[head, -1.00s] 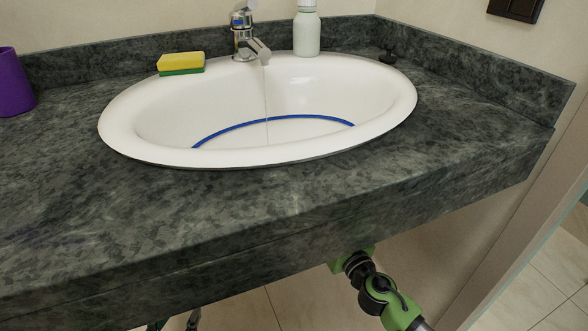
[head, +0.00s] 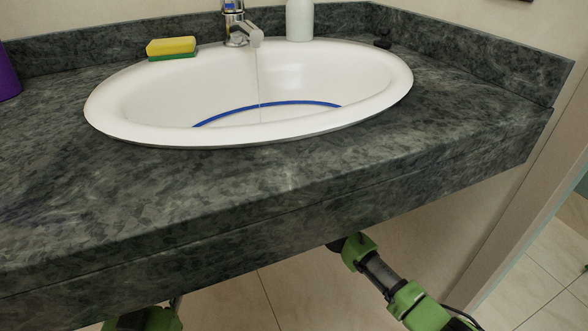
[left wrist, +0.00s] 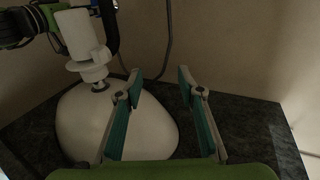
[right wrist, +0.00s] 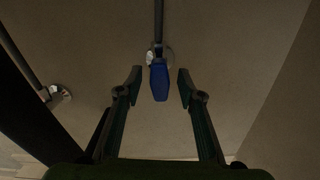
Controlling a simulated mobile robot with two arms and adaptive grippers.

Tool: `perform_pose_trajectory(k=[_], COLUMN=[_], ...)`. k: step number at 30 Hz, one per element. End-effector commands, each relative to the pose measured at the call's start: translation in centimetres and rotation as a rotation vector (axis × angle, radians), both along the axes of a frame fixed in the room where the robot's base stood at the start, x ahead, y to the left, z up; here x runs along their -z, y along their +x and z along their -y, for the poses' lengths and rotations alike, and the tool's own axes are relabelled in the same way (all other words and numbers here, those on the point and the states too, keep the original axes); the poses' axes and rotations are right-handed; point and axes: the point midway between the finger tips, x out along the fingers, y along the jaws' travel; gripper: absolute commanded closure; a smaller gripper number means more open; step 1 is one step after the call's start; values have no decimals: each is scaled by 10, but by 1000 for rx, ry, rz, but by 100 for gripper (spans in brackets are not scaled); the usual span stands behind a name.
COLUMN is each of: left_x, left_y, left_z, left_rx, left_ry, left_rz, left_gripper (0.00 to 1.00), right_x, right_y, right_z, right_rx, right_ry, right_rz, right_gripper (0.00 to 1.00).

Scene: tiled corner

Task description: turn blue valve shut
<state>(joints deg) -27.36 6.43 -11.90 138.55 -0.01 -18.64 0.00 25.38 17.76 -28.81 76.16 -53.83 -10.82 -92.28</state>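The blue valve handle (right wrist: 159,80) shows in the right wrist view, on a small metal fitting at the wall with a thin pipe running from it. My right gripper (right wrist: 157,80) is open, its two fingers to either side of the handle in that view; contact is not visible. My left gripper (left wrist: 159,82) is open and empty under the sink, with the white underside of the basin (left wrist: 155,128) beyond it. In the head view the counter hides both grippers and the valve; only my arms show below its edge.
The white sink (head: 110,110) sits in a dark stone counter (head: 250,185). Water runs from the faucet (head: 240,32) past a blue ring line. A sponge (head: 171,47) and bottle (head: 299,20) stand behind. A white drain part (left wrist: 80,40) and second wall fitting (right wrist: 57,95) are under the counter.

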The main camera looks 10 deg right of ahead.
Motion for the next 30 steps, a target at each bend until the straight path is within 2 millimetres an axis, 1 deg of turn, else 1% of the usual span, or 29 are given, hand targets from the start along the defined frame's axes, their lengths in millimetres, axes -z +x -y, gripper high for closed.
perform_pose_trajectory(k=[8, 9, 11, 12, 13, 23, 30], left_x=[-2, -5, -12, -15, -16, -14, -10], left_y=[0, 0, 0, 0, 0, 1, 1], left_z=[0, 0, 0, 0, 0, 0, 0], left_rx=[1, 1, 0, 0, 0, 1, 0], left_ry=[-3, -1, -2, -4, -4, -3, 0], left_rz=[11, 6, 10, 17, 18, 15, 1], left_gripper=[65, 65, 65, 65, 65, 65, 65], right_x=[0, 0, 0, 0, 0, 0, 0], right_y=[1, 1, 1, 1, 1, 1, 1], right_z=[-1, -1, -1, -1, -1, -1, -1], right_rx=[-1, -1, -1, -1, -1, -1, -2], right_ry=[1, 1, 1, 1, 1, 21, 127], right_rz=[0, 0, 0, 0, 0, -5, -26], right_gripper=[65, 67, 83, 93, 100, 100, 100])
